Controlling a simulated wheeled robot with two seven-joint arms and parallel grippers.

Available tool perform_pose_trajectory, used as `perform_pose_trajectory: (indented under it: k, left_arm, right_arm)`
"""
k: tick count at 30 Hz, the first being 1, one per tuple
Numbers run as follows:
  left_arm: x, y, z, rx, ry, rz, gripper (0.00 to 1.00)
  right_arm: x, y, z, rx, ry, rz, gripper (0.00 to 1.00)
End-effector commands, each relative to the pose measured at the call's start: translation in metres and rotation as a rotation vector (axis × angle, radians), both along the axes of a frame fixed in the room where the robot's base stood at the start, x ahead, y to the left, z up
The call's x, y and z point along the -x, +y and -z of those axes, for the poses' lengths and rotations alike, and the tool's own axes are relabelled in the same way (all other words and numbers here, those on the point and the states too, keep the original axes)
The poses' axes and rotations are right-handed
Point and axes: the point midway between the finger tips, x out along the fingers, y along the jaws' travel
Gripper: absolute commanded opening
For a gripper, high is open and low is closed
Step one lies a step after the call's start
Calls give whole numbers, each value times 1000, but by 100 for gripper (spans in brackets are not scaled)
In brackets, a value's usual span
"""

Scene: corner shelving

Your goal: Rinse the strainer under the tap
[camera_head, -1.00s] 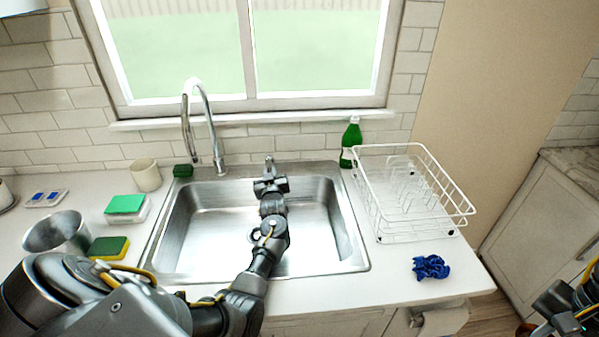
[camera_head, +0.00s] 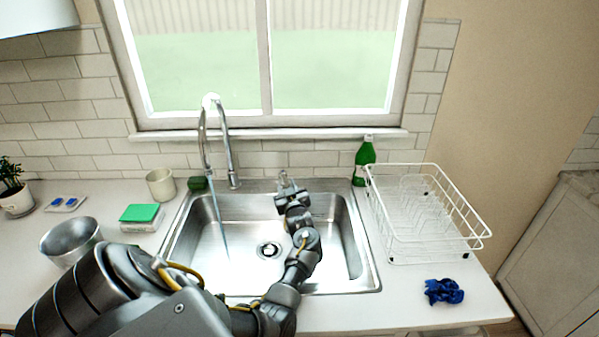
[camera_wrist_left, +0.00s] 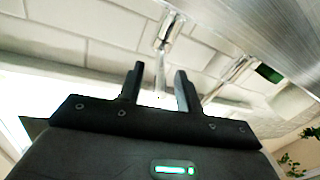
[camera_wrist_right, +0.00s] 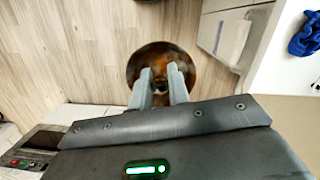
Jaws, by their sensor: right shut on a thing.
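The chrome tap (camera_head: 229,150) stands behind the sink, and a thin stream of water (camera_head: 219,222) runs from its spout into the steel sink (camera_head: 345,262). My left gripper (camera_head: 287,184) is over the back of the sink, near a small metal lever (camera_head: 284,180). In the left wrist view its fingers (camera_wrist_left: 159,75) are apart, with nothing clearly between them. My right gripper (camera_wrist_right: 160,84) shows only in its wrist view. It is shut on a round, brown, copper-looking thing (camera_wrist_right: 150,56), probably the strainer, held above the floor. Its holes cannot be made out.
A white dish rack (camera_head: 440,232), green bottle (camera_head: 364,160) and blue cloth (camera_head: 444,291) are right of the sink. A metal pot (camera_head: 70,243), green-topped box (camera_head: 140,216) and cup (camera_head: 160,184) are on the left. My left arm crosses the front of the sink.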

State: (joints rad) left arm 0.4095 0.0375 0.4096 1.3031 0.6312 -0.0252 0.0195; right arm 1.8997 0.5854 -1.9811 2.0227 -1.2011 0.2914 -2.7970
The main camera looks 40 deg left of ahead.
Motion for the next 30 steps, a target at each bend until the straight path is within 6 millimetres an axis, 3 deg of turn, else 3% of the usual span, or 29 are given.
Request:
perform_pose_trajectory:
  k: [8, 21, 30]
  left_arm:
    - [5, -11, 2, 1, -1, 2, 35]
    - [50, -84, 3, 2, -2, 1, 35]
    - [62, -103, 0, 1, -1, 0, 35]
  right_arm:
    - [0, 0, 4, 0, 0, 1, 0]
    - [0, 0, 27, 0, 0, 1, 0]
    - [0, 0, 31, 0, 0, 1, 0]
